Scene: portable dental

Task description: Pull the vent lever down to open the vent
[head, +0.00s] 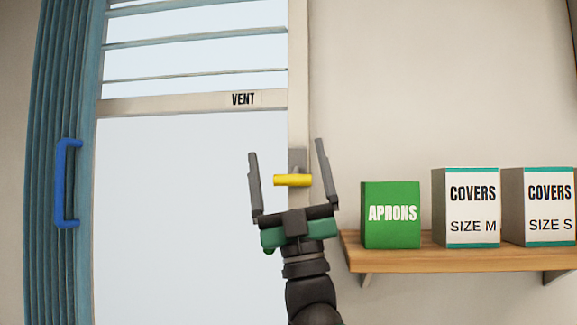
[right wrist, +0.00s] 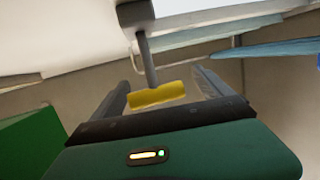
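The vent lever has a yellow handle (head: 293,180) on a grey mount (head: 297,159) fixed to the right window frame. My right gripper (head: 287,160) is open, with one finger on each side of the yellow handle in the head view. In the right wrist view the yellow handle (right wrist: 157,94) shows between the two fingers (right wrist: 165,88), on a grey stem, with gaps to both fingers. The vent (head: 200,45) is the slatted upper part of the window, above a rail with a VENT label (head: 243,99). My left gripper is not in view.
A wooden shelf (head: 460,260) to the right holds a green APRONS box (head: 391,230) and two COVERS boxes (head: 470,185) (head: 545,180). A blue-green folded curtain or door with a blue handle (head: 62,185) stands at the left. The wall above the shelf is clear.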

